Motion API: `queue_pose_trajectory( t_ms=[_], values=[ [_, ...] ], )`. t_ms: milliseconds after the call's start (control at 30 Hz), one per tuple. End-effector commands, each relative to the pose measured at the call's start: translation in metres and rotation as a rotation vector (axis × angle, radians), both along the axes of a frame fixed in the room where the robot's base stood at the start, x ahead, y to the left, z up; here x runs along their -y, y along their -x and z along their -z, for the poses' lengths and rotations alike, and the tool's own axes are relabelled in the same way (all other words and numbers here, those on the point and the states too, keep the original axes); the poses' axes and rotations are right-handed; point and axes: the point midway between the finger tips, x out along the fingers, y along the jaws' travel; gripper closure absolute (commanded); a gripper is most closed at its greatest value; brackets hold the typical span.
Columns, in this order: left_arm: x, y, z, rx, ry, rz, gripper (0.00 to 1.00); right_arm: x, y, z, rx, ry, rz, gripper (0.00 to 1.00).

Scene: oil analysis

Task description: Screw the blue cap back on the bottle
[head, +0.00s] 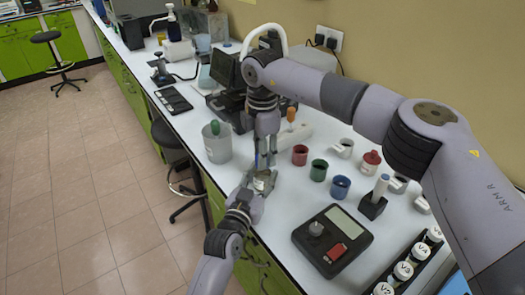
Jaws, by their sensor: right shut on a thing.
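My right gripper (264,160) points straight down over the near edge of the bench. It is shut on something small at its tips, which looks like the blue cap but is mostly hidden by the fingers. My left gripper (258,190) comes up from below and is shut around a small bottle (263,183). The bottle sits directly under the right gripper's fingertips. Whether cap and bottle neck touch is too small to tell.
On the white bench stand red (300,155), green (318,170) and blue (340,187) cups, a dark scale (333,241) with a red block, and a rack of white-capped vials (403,270). A clear container (217,142) stands left of the grippers.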

Motion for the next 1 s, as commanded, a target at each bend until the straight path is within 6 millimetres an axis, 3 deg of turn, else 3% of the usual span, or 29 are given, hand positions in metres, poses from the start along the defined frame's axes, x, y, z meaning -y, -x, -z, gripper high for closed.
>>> queue_pose_trajectory(
  t_ms=[167, 600, 1000],
  values=[
    [0.0001, 0.0001, 0.0007, -0.001, 0.0, 0.0, 1.0, 0.0001, 0.0, 0.0, 0.0, 0.0, 0.07, 0.8],
    [0.0001, 0.0001, 0.0007, -0.002, -0.001, 0.0, 1.0, 0.0, -0.0005, 0.0002, 0.001, 0.0, 0.779, 0.8],
    [0.0001, 0.0001, 0.0008, -0.002, -0.001, 0.0, 1.0, -0.0002, -0.0006, 0.0, 0.001, -0.001, 0.853, 0.8]
  ],
)
